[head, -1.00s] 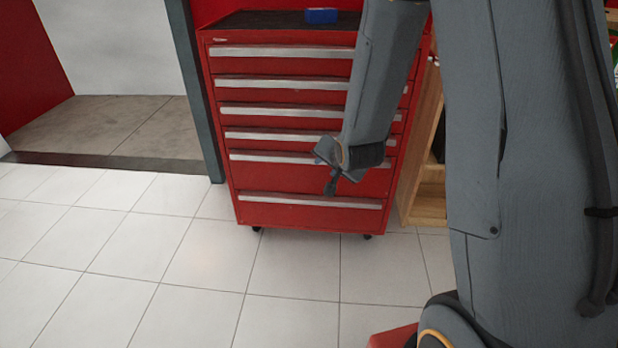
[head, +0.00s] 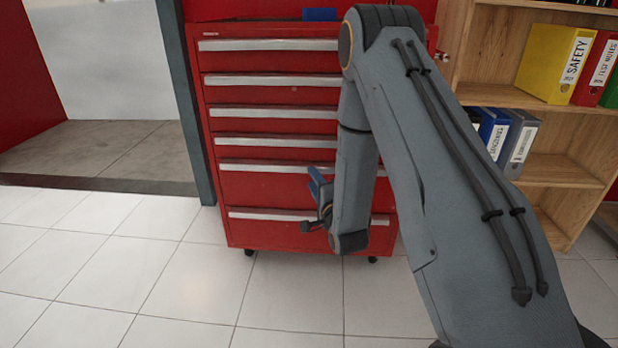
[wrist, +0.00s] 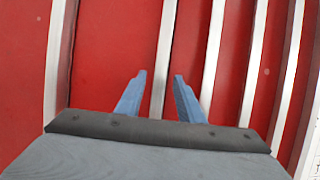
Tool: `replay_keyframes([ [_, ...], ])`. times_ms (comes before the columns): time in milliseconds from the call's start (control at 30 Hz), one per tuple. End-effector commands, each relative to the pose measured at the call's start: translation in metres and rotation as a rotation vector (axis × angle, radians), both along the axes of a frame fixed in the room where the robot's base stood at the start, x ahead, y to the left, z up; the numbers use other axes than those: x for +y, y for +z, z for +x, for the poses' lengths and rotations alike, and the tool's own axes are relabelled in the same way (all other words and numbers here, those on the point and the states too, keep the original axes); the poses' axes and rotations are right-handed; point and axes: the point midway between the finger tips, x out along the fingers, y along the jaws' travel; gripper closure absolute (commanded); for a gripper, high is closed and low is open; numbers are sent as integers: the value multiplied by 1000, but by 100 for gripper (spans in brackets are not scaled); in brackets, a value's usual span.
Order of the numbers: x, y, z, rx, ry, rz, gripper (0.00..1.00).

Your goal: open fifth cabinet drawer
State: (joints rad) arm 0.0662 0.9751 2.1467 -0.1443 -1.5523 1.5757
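The red cabinet (head: 215,150) stands ahead with six drawers, all looking shut. The fifth drawer from the top (head: 260,188) has a long pale handle (head: 255,168). My gripper (head: 316,183) is in front of this drawer, a little right of its middle; my forearm hides the drawer's right part. In the wrist view the handles run nearly upright. My two blue fingers (wrist: 160,78) are open, one on each side of the fifth drawer's handle (wrist: 164,50). Nothing is between them but this handle, and I cannot tell whether they touch it.
The bottom drawer's handle (head: 270,215) is just below my gripper. A blue box (head: 319,14) lies on the cabinet top. A wooden shelf (head: 560,172) with binders stands at the right. A dark door post (head: 187,100) is close on the left. The tiled floor (head: 150,270) in front is clear.

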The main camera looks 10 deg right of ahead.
Motion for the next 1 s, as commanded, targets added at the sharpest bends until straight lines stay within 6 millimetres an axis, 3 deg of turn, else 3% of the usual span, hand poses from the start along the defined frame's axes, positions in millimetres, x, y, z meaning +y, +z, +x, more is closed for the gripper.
replay_keyframes([
  [100, 2, 0, 20, -3, 1, -1, 66],
  [300, 4, 0, 39, 0, 1, -2, 66],
  [633, 4, 0, 44, 1, 1, -2, 66],
  [667, 4, 0, 44, 1, 1, -2, 67],
  [867, 4, 0, 44, 2, 1, -2, 100],
  [1000, 4, -1, 43, 3, 0, -2, 100],
])
